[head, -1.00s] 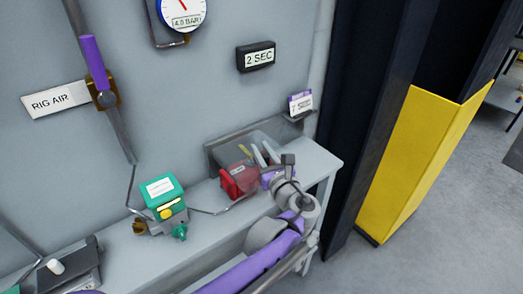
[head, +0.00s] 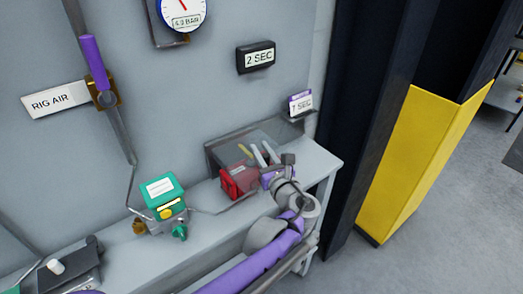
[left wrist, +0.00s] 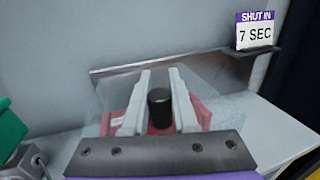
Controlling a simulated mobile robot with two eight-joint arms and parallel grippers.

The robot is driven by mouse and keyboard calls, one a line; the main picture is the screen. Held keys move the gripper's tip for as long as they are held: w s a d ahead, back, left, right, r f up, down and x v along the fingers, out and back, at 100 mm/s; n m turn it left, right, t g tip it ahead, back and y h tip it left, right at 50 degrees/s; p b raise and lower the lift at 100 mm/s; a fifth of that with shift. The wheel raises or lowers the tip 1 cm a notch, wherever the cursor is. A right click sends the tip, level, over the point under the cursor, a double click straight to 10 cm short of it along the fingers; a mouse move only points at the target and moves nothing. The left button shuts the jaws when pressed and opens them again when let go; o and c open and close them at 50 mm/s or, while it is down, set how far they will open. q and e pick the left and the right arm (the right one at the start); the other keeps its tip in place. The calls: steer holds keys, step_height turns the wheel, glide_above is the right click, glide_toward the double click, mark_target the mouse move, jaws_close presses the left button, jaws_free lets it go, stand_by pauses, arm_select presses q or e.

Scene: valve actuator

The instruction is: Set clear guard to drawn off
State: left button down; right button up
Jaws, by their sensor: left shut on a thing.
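The clear guard (left wrist: 228,103) is a see-through cover around the red unit (left wrist: 196,112) on the bench. In the head view the red unit (head: 234,182) shows low behind my gripper, and the guard is hard to make out there. My left gripper (left wrist: 160,90) has its two pale fingers on either side of a black round knob (left wrist: 159,110), shut on it. The knob stands upright in front of the red unit; how it joins the guard cannot be told. In the head view my left gripper (head: 265,155) reaches over the bench from the right. My right gripper is not in view.
A green-topped unit (head: 162,190) sits on the bench (head: 205,230) left of the red unit. A metal rail (left wrist: 105,75) runs behind, with a "7 SEC" card (left wrist: 257,34) at its right end. A dark post with a yellow base (head: 415,165) stands right of the bench.

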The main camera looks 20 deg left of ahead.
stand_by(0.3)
arm_select(q)
steer(key=w+d+p, duration=0.1)
steer(key=w+d, duration=0.9)
steer(key=w, duration=0.3)
steer(key=shift+w+d, duration=0.2)
steer(key=shift+d, duration=0.05)
steer(key=c, duration=0.7)
jaws_free()
steer(key=shift+s, duration=0.1)
steer(key=v, duration=1)
steer(key=shift+s+d+b, duration=0.25)
steer(key=shift+b, duration=0.05)
